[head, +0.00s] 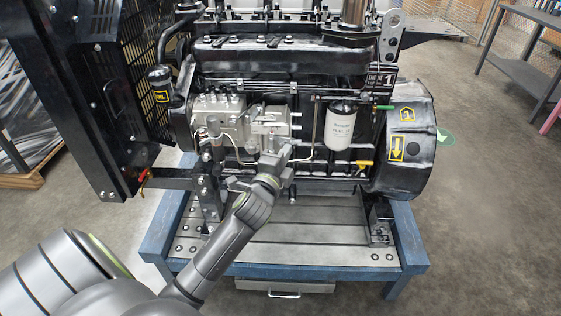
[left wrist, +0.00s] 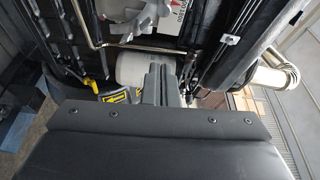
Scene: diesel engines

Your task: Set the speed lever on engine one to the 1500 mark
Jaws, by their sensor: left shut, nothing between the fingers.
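Engine one (head: 290,57), a black diesel engine with a plate (head: 380,79) reading 1, stands on a blue-edged stand. Its silver injection pump (head: 220,118) is on the near side, left of a white filter (head: 340,125). My left gripper (head: 284,151) is shut and empty, just below the pump's right part. Its closed fingers also show in the left wrist view (left wrist: 158,72), with silver pump parts (left wrist: 138,22) above them. I cannot make out the speed lever or the 1500 mark for certain. A small white label (left wrist: 172,12) there is cut off. My right gripper is not in view.
The blue stand (head: 415,240) has a grey slotted top and a drawer (head: 285,287) below. A black radiator frame (head: 75,95) stands at left. Green (head: 388,107) and yellow (head: 364,163) handles are right of the gripper.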

